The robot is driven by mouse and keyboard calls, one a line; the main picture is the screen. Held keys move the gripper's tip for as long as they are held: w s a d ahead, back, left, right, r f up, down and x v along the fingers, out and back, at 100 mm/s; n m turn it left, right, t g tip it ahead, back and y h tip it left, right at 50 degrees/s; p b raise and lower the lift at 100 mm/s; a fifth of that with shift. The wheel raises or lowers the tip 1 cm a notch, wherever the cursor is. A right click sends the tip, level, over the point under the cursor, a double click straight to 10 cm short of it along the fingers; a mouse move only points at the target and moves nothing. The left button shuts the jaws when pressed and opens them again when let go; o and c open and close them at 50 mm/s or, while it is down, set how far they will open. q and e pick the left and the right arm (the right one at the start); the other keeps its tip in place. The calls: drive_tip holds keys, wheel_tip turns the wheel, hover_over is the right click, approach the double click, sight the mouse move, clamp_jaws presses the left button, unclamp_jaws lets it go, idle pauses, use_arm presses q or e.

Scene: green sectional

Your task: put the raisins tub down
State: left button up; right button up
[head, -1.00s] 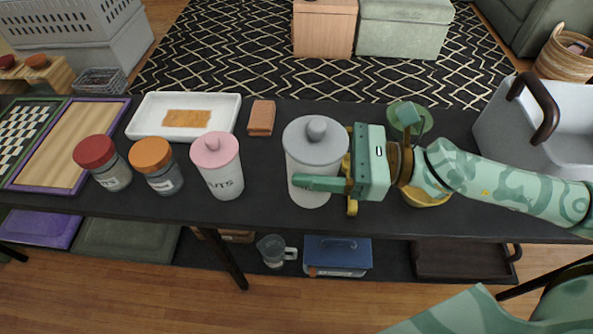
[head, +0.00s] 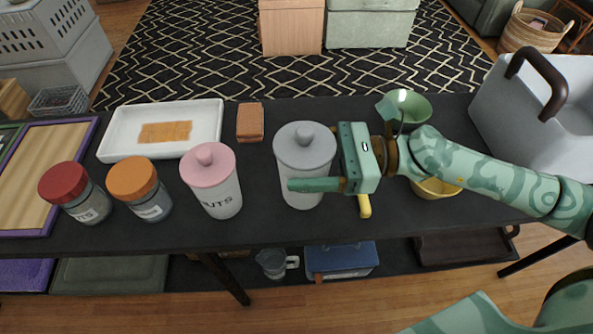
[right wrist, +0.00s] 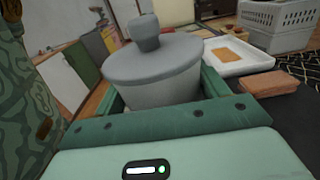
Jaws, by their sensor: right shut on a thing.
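The raisins tub, by its place in my jaws, is a pale grey canister with a grey knobbed lid (head: 305,148); its label does not show. It is upright at the middle of the dark table (head: 265,215). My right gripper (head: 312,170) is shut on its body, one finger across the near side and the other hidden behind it. In the right wrist view the tub (right wrist: 155,70) sits between the fingers. I cannot tell whether its base touches the table. My left gripper is not in view.
Left of the tub stand a pink-lidded canister (head: 211,180), an orange-lidded jar (head: 140,188) and a red-lidded jar (head: 76,193). Behind are a white tray (head: 207,118) and a brown block (head: 250,122). A yellow bowl (head: 432,190), green bowl (head: 415,108) and grey bin (head: 500,105) are on the right.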

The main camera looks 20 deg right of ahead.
drive_tip(key=shift+w+f, duration=0.45)
drive_tip(key=shift+f, duration=0.15)
drive_tip(key=shift+w+f+b, duration=0.4)
wheel_tip(320, 180, down, 3)
drive_tip(key=shift+w+b, duration=0.15)
drive_tip(key=shift+b, duration=0.75)
drive_tip(key=shift+f, duration=0.35)
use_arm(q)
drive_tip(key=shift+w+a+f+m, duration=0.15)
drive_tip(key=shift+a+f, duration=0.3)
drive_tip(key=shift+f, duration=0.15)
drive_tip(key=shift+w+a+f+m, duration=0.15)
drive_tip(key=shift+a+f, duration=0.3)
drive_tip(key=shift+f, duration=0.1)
use_arm(e)
drive_tip(key=shift+r, duration=0.2)
drive_tip(key=shift+f, duration=0.15)
drive_tip(key=o, duration=1.2)
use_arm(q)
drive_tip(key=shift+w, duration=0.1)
use_arm(e)
drive_tip(key=shift+r, duration=0.25)
